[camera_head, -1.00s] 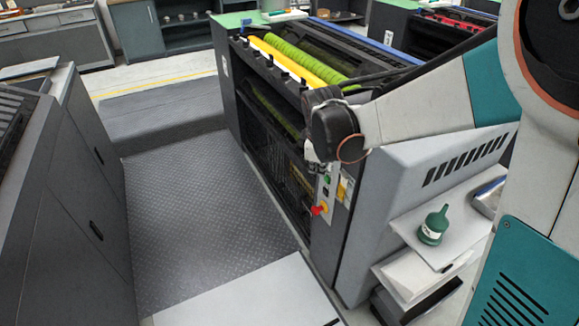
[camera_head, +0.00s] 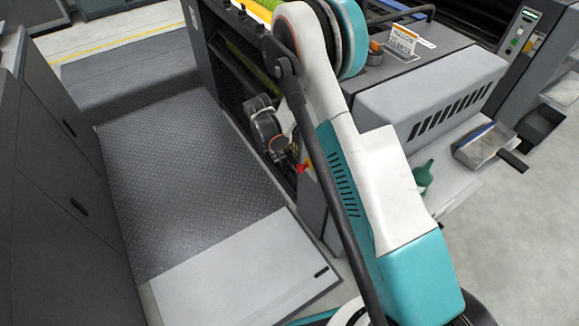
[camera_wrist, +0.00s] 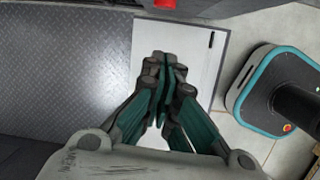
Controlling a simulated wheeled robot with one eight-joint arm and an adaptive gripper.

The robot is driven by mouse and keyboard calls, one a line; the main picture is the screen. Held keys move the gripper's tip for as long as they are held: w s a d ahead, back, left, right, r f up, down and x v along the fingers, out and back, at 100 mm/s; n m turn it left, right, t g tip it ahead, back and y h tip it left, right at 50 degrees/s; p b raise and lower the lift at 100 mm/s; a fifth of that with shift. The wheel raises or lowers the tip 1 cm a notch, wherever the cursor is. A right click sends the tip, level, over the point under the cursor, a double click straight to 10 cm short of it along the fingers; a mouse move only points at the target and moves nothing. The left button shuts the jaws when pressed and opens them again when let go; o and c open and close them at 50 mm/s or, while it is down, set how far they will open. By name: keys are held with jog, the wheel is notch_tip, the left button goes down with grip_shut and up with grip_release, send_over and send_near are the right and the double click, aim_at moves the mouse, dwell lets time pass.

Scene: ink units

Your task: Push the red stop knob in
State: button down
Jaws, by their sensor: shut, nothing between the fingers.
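The red stop knob (camera_head: 303,168) shows small on the side panel of the grey press in the head view, just left of my white and teal arm. My arm hides most of that panel. A red piece, which looks like the knob (camera_wrist: 165,3), is cut off at the top edge of the wrist view. My gripper (camera_wrist: 164,62) is shut and empty, with its fingertips below that red piece in the picture and apart from it. In the head view my wrist is just left of the knob, and the fingertips are hard to make out.
The press (camera_head: 425,100) stands right of a dark tread-plate floor (camera_head: 195,185) with a pale plate (camera_head: 235,275) at its near end. A grey cabinet (camera_head: 60,190) bounds the left. A green bottle (camera_head: 423,176) stands on a side shelf. The walkway between is clear.

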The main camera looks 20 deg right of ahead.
aim_at(302, 167)
jog(key=shift+n, duration=0.6)
jog(key=shift+w+a+f, duration=0.1)
jog(key=shift+f, duration=1)
jog(key=shift+w+a+f, duration=0.1)
jog(key=shift+f, duration=0.95)
jog(key=w+d+f+b, duration=0.2)
jog(key=d+f+b, duration=0.3)
jog(key=f, duration=0.4)
jog(key=shift+d+f, duration=0.3)
jog(key=shift+d, duration=0.25)
